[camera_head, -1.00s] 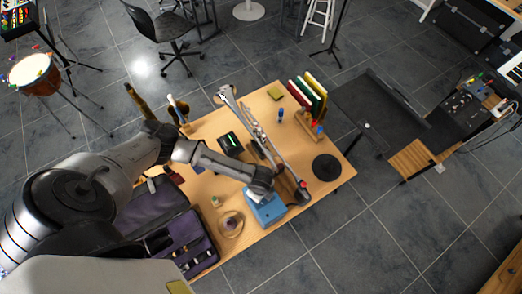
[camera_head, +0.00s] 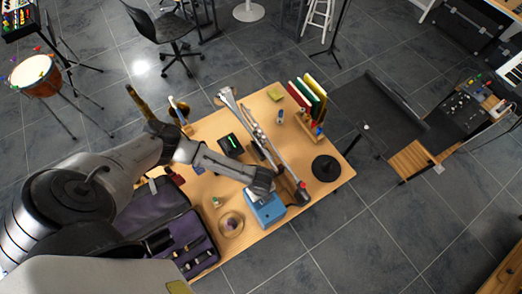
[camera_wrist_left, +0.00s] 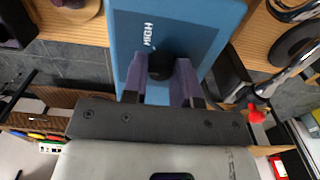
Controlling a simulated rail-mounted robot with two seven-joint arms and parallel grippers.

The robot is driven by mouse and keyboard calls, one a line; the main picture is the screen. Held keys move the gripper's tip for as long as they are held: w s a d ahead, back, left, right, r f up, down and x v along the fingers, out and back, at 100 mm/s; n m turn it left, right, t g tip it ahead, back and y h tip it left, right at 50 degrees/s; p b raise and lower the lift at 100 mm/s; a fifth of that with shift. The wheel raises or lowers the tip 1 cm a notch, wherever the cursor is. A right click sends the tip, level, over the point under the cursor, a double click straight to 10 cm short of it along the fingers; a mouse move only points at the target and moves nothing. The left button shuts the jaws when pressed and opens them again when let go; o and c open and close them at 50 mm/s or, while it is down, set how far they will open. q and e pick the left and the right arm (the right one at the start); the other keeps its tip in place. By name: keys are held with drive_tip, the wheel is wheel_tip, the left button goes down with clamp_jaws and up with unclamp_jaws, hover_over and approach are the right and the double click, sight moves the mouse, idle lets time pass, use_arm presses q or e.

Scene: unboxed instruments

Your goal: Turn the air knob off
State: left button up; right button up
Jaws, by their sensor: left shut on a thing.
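A blue box-shaped device (camera_head: 267,211) stands at the near right edge of the wooden table. Its blue panel (camera_wrist_left: 200,25), printed "HIGH", fills the top of the left wrist view. A round black knob (camera_wrist_left: 160,66) sits on the panel. My left gripper (camera_wrist_left: 160,80) has its two fingers on either side of this knob and is shut on it. In the head view the gripper's fingertips are hidden behind the wrist over the device. The knob's pointer and exact setting cannot be made out. My right gripper is not in view.
A long silver wind instrument (camera_head: 255,130) lies across the table beside my wrist. A small dark device with a green display (camera_head: 230,144), a round black disc (camera_head: 326,168) and an open purple-lined case (camera_head: 187,245) are nearby. Upright books (camera_head: 310,92) stand at the far right.

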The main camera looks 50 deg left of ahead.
use_arm(q)
drive_tip(key=o, duration=0.9)
wheel_tip(320, 180, up, 14)
drive_tip(key=shift+f+b, duration=0.1)
drive_tip(key=shift+b, duration=0.3)
idle(0.5)
